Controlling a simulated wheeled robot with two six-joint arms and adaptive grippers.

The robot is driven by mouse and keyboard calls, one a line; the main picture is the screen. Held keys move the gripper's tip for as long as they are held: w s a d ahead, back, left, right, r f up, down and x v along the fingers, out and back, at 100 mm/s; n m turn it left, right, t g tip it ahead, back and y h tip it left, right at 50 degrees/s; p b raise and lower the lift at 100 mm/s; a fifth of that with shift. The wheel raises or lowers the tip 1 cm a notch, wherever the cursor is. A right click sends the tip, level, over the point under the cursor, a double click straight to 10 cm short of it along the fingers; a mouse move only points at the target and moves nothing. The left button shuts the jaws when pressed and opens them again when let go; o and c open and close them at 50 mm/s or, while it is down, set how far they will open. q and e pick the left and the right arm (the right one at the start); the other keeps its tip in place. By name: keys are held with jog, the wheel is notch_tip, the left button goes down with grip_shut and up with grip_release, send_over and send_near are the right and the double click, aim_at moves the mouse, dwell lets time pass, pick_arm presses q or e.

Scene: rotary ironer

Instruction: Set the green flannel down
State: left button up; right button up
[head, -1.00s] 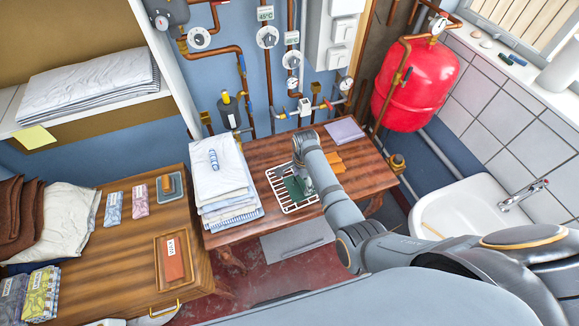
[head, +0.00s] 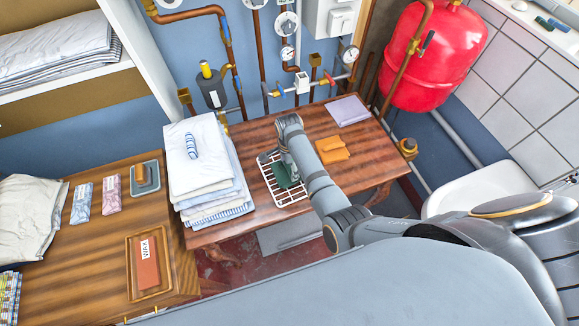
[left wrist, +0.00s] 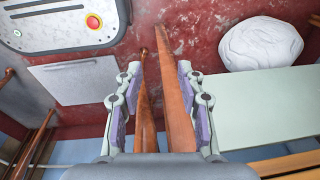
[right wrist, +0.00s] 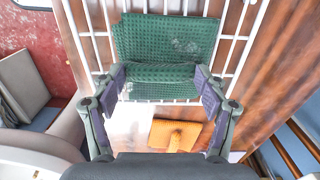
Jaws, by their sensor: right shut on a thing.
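The green flannel (head: 285,173) is at the white wire rack (head: 290,196) on the wooden table. In the right wrist view the waffle-textured green flannel (right wrist: 168,38) spreads across the rack's bars, and its near part is folded up between my fingers. My right gripper (right wrist: 162,76) is shut on this fold, low over the rack's near end. Whether the whole cloth rests on the bars I cannot tell. The arm hides part of the rack in the head view. My left gripper (left wrist: 160,90) is open and empty, seen only in its wrist view.
An orange cloth (head: 332,150) and a lilac cloth (head: 348,110) lie right of the rack. A stack of folded linen (head: 205,165) stands close on its left. Pipes and a red tank (head: 432,60) are behind. A sink (head: 475,190) is at right.

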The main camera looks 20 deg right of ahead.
jog(key=shift+a, duration=0.1)
jog(key=o, duration=0.9)
jog(key=shift+a+f, duration=0.1)
jog(key=shift+o, duration=1.4)
pick_arm(q)
jog(key=s, duration=0.2)
jog(key=shift+s+a+f+g, duration=0.2)
jog(key=shift+s+g, duration=0.1)
jog(key=shift+s, duration=0.05)
jog(key=shift+w, duration=0.1)
